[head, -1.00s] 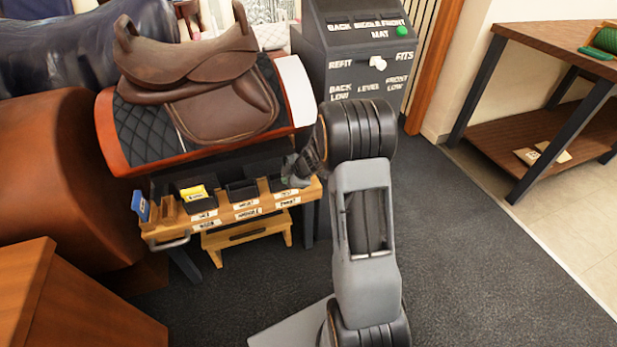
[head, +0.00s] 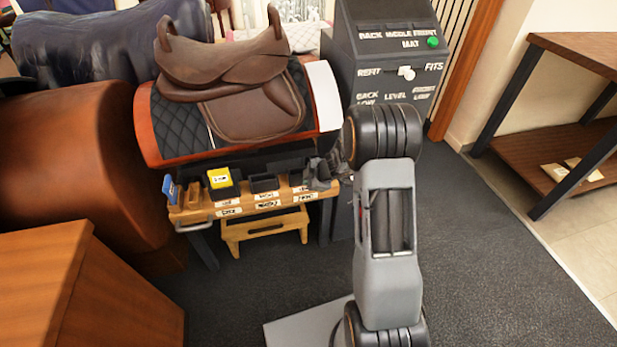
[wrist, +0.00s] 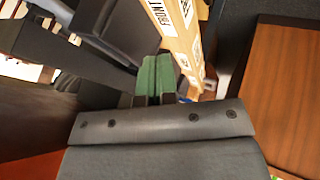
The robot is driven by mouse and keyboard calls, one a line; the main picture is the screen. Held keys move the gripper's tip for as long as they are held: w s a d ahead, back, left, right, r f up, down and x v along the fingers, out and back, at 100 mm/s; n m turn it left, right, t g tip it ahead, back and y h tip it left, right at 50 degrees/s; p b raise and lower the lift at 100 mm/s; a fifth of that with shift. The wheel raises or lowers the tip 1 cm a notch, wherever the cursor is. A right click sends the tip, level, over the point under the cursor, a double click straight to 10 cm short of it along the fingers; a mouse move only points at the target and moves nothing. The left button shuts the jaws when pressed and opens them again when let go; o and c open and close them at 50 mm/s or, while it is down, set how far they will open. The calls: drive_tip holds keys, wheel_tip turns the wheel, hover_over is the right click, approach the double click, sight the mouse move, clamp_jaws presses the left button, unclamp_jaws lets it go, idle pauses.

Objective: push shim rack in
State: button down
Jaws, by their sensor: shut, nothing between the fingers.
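The shim rack (head: 255,208) is a wooden tray-like rack with black bins and white labels, below the brown saddle (head: 235,80). A metal handle (head: 194,227) is at its left front corner. A yellow-marked item (head: 219,178) sits in a left bin. My gripper (head: 318,172) is at the rack's right end, above or beside the bins; contact cannot be told. In the wrist view my gripper (wrist: 155,78) is shut and empty, with green finger faces. The rack's labelled edge (wrist: 178,30) lies close beside the fingers, one label reading "FRONT".
A grey console (head: 390,60) with a white knob and a green button stands behind right. A wooden step (head: 265,232) is under the rack. A brown cabinet (head: 70,285) is at the left front, a table (head: 570,60) at the right. The dark floor (head: 480,250) is clear on the right.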

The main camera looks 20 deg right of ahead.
drive_tip(key=p+v, duration=0.5)
drive_tip(key=v, duration=0.5)
drive_tip(key=shift+s, duration=0.5)
